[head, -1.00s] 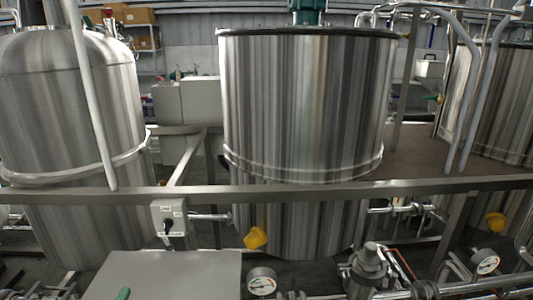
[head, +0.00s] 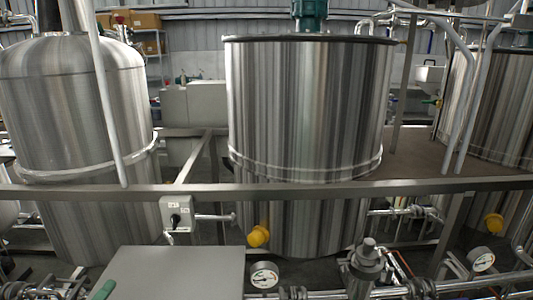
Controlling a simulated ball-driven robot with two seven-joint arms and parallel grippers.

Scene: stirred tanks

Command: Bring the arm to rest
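Neither of my arms nor my grippers shows in the head view. A large steel tank (head: 305,110) stands in the middle, with a green motor (head: 309,14) on top. A domed steel tank (head: 75,120) stands at the left, and another steel tank (head: 490,110) is at the right, partly cut off by the frame.
A horizontal metal rail (head: 300,191) crosses in front of the tanks. A switch box (head: 176,214) hangs below it. A flat grey panel (head: 175,272) is in the near foreground.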

